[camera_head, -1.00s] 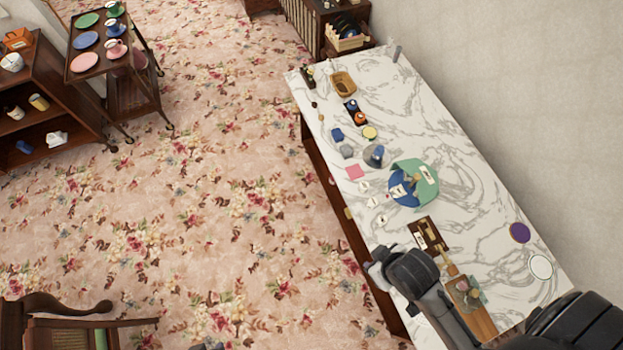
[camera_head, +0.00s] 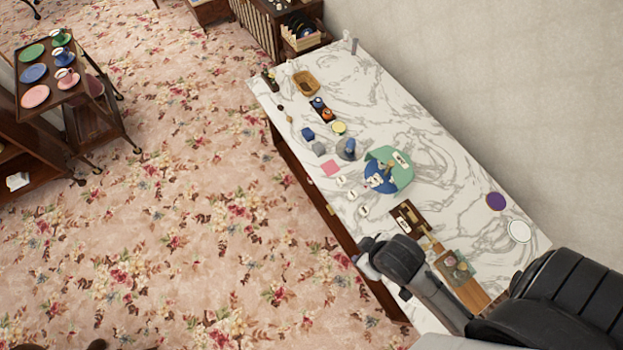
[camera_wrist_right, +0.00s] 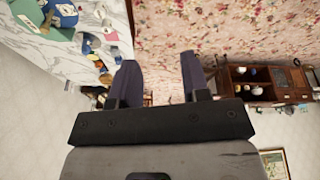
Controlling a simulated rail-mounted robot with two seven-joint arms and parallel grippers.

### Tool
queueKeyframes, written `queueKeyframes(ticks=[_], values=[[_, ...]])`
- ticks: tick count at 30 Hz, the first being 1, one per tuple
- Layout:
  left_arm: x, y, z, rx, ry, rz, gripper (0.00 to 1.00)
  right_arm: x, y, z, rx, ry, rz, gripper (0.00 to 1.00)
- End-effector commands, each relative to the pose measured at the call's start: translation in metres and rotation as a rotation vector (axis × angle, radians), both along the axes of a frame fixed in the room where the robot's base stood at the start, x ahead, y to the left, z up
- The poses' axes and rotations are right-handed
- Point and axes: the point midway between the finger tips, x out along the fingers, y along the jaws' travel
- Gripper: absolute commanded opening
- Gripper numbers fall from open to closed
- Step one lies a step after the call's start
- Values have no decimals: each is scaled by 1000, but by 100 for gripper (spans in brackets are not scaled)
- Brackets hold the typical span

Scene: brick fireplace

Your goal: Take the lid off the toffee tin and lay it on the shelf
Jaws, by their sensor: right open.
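I cannot pick out the toffee tin or its lid with certainty in either view. A dark wooden shelf unit (camera_head: 42,160) is cut off at the left edge of the head view, with a white item (camera_head: 17,181) on it. In the right wrist view a dark wooden shelf unit (camera_wrist_right: 262,93) with small items stands far off at the right. My right gripper (camera_wrist_right: 158,62) is open and empty, its two dark fingers apart above the carpet. My right arm reaches over the near part of the marble counter in the head view. My left gripper is out of view.
The marble counter (camera_head: 445,165) holds a blue and green round piece (camera_head: 401,174), a pink square (camera_head: 331,168), a purple disc (camera_head: 495,201) and several small items. A trolley (camera_head: 92,118) with plates and cups stands at the left. The floral carpet (camera_head: 190,220) between is largely clear.

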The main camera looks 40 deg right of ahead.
Motion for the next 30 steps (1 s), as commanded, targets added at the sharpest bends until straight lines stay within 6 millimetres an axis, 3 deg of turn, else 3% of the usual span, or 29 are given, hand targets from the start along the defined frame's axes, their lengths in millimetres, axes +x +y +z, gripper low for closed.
queueKeyframes(ticks=[11, 27, 30], values=[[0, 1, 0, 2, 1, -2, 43, 0, 0, 0, 0, -1, 0, 43], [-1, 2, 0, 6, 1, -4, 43, 0, -1, 0, -5, -2, 3, 94], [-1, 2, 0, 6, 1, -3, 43, 0, -1, 0, -5, -2, 3, 95]])
